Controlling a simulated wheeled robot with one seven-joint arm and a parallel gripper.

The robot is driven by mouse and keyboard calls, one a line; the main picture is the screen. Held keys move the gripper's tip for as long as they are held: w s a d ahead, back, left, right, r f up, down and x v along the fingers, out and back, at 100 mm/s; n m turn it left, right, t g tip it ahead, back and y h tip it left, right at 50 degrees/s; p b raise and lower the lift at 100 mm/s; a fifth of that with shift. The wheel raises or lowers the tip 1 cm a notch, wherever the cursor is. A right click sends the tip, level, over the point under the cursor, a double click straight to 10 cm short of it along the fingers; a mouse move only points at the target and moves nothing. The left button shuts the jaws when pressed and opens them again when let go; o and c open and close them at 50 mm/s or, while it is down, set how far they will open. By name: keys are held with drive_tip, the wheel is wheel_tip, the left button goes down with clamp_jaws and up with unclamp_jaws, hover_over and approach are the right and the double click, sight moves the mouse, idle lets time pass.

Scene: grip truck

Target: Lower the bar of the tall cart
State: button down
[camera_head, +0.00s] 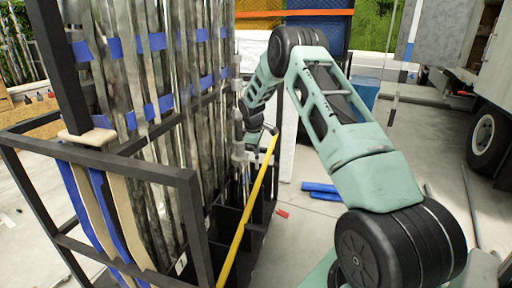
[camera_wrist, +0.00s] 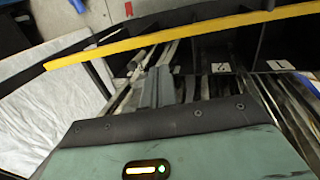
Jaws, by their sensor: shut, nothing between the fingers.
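The tall cart (camera_head: 100,165) is a black metal frame at the left of the head view, filled with upright metal poles. The yellow bar (camera_head: 247,217) slants along its right side, from the lower middle up to near my gripper. In the wrist view the bar (camera_wrist: 180,33) crosses the top, beyond my fingertips. My gripper (camera_head: 240,153) points down beside the poles, close to the bar's upper end. In the wrist view the grey fingers (camera_wrist: 157,87) are together with nothing between them, and they look apart from the bar. My arm hides part of the scene behind it.
Blue tape bands (camera_head: 152,42) wrap the poles. Blue and tan straps (camera_head: 110,215) hang on the near frame. Blue pieces (camera_head: 320,188) and a red scrap (camera_head: 282,213) lie on the floor. A truck wheel (camera_head: 488,138) stands at right. Open floor lies right of the cart.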

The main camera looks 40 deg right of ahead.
sight(259, 181)
drive_tip(key=f+b, duration=0.1)
drive_tip(key=b, duration=0.5)
drive_tip(key=f+b, duration=0.1)
drive_tip(key=b, duration=0.6)
drive_tip(key=shift+s+a+f, duration=0.1)
drive_tip(key=shift+s+a, duration=0.1)
drive_tip(key=shift+a, duration=0.2)
drive_tip(key=b+x, duration=0.2)
drive_tip(key=x, duration=1.1)
drive_tip(key=shift+s+a+f, duration=0.1)
drive_tip(key=shift+s+f, duration=0.05)
drive_tip(key=shift+f, duration=0.25)
drive_tip(key=shift+f, duration=0.1)
